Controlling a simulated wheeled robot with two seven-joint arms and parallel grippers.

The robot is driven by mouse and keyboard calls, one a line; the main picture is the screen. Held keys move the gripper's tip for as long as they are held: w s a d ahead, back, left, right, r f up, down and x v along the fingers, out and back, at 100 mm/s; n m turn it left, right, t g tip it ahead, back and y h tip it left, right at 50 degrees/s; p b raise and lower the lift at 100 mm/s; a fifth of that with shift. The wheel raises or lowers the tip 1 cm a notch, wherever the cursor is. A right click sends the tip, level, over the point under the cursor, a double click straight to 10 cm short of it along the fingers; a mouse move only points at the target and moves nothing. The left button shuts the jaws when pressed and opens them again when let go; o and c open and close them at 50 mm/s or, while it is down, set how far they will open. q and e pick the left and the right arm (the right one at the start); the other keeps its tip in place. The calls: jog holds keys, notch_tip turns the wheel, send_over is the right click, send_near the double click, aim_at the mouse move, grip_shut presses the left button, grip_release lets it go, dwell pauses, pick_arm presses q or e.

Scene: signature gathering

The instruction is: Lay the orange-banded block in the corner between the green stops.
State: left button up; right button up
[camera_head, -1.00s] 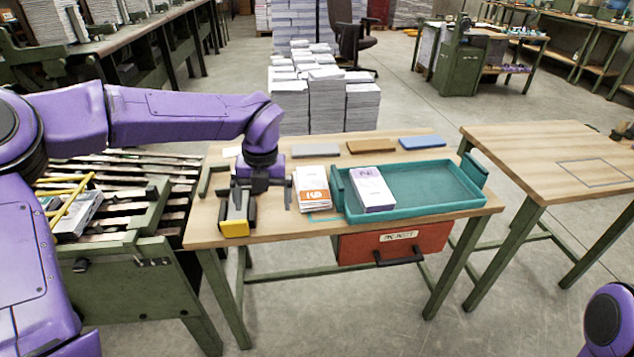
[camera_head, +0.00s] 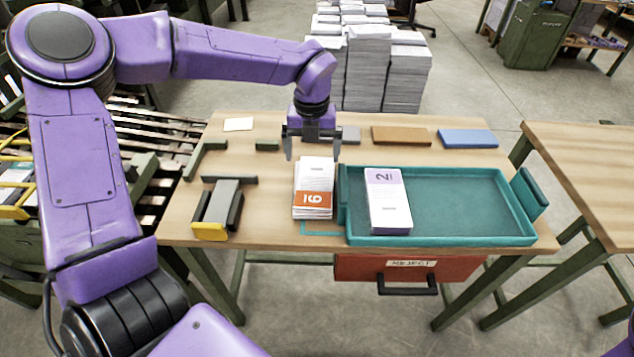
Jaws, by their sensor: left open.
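The orange-banded block (camera_head: 314,177) is a white stack of sheets with an orange band marked with a number at its near end. It lies on the wooden table (camera_head: 270,225), just left of the teal tray. My left gripper (camera_head: 313,156) is open and points down over the far end of the block, with one finger to each side. Whether the fingers touch it I cannot tell. The green stops are an angled dark green bar (camera_head: 204,158) at the table's left and a short green piece (camera_head: 267,145) to its right. My right gripper is out of view.
The teal tray (camera_head: 460,240) holds a purple-banded block (camera_head: 388,205). A grey clamp-like device with a yellow end (camera_head: 209,231) stands at front left. Grey, brown (camera_head: 401,136) and blue (camera_head: 467,138) slabs lie along the back. Bare tabletop lies between the stops.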

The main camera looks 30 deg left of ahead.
aim_at(315, 169)
pick_arm(q)
jog(key=f, duration=0.4)
jog(key=w+f, duration=0.1)
jog(key=f, duration=0.1)
jog(key=shift+a+f, duration=0.1)
jog(key=shift+f, duration=0.05)
jog(key=c, duration=1.1)
jog(key=shift+o, duration=0.2)
notch_tip(315, 169, up, 10)
jog(key=shift+p, duration=0.35)
